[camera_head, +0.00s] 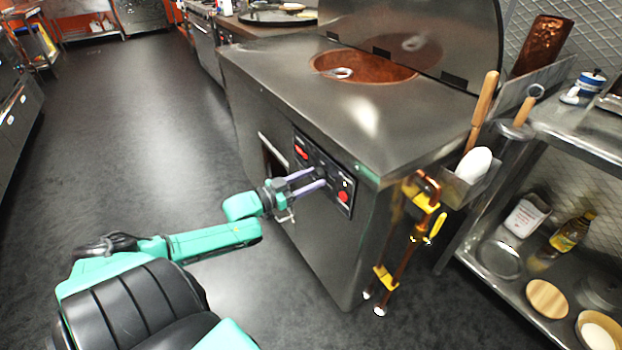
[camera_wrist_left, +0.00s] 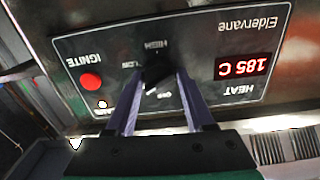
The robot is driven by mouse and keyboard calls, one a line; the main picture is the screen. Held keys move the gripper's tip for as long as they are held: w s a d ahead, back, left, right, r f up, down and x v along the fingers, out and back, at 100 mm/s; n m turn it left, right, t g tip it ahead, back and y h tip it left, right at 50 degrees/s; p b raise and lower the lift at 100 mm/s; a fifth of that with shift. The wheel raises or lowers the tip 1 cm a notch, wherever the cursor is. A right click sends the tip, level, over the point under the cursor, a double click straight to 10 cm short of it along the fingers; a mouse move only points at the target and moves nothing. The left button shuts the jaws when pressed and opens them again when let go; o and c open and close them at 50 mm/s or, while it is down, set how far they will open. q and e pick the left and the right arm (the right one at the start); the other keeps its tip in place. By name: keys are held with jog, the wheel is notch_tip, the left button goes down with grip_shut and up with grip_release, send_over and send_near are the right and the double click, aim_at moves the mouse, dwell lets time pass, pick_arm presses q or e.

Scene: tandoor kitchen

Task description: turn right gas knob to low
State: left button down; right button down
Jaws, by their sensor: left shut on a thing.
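The black gas knob (camera_wrist_left: 157,72) sits on the dark control panel (camera_head: 332,170) of the steel tandoor. In the left wrist view the panel appears upside down, with HIGH, LOW and OFF lettered around the knob. My left gripper (camera_head: 319,178) reaches the panel from the left. In the left wrist view its two purple fingers (camera_wrist_left: 160,80) are on either side of the knob and shut on it. The fingers partly hide the knob, and I cannot tell where it points. My right gripper is not in view.
The panel also has a red ignite button (camera_head: 342,197) and a display (camera_wrist_left: 243,67) reading 185 C. Copper pipes with yellow valve handles (camera_head: 437,228) stand right of the panel. A steel shelf (camera_head: 470,262) is further right. The floor (camera_head: 130,130) at left is clear.

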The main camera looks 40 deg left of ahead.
pick_arm(q)
jog(key=m+p, duration=0.1)
jog(key=m, duration=0.1)
jog(key=shift+m, duration=0.3)
jog(key=m, duration=0.2)
jog(key=shift+m+p, duration=0.3)
jog(key=shift+p, duration=0.1)
jog(key=shift+a+m, duration=0.1)
jog(key=shift+m, duration=2.8)
jog(key=shift+c, duration=1.4)
grip_release()
